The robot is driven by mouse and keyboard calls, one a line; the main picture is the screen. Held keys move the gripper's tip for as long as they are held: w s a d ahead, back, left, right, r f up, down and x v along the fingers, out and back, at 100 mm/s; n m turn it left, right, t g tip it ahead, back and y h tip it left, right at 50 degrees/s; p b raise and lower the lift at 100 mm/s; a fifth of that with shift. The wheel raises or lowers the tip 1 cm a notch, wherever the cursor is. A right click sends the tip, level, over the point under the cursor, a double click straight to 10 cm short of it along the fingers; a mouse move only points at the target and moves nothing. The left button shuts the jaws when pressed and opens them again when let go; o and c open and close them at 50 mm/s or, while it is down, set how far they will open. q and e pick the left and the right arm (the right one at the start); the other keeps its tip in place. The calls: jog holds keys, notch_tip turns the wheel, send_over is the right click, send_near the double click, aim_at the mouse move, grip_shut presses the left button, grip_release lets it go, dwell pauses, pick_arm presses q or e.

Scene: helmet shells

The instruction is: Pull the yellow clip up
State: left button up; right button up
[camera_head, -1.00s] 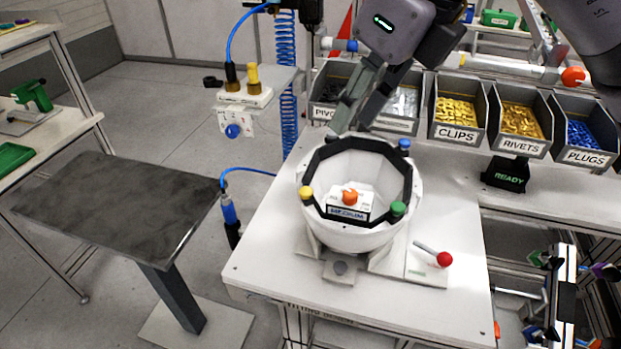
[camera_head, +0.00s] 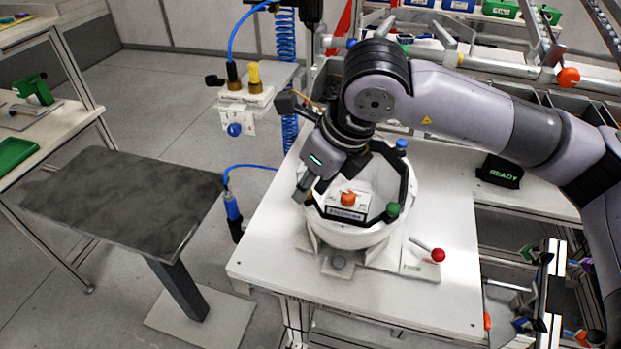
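The white helmet shell (camera_head: 345,236) sits open side up in its fixture on the white table, with a black band around its rim. The yellow clip at the left of the rim is hidden behind my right gripper (camera_head: 303,190). The gripper comes down from above, its fingertips at that part of the rim. I cannot tell whether the fingers are shut or touch the clip. A green clip (camera_head: 393,209) sits at the right front of the rim and a blue clip (camera_head: 402,144) at the right back. My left gripper is not in view.
A white block with an orange knob (camera_head: 348,198) is inside the shell. A red-knobbed lever (camera_head: 438,255) stands right of the fixture. My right arm crosses in front of the parts bins. A dark side table (camera_head: 120,205) stands at left. The table's front left is clear.

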jog(key=shift+c, duration=0.2)
grip_shut()
dwell(0.6)
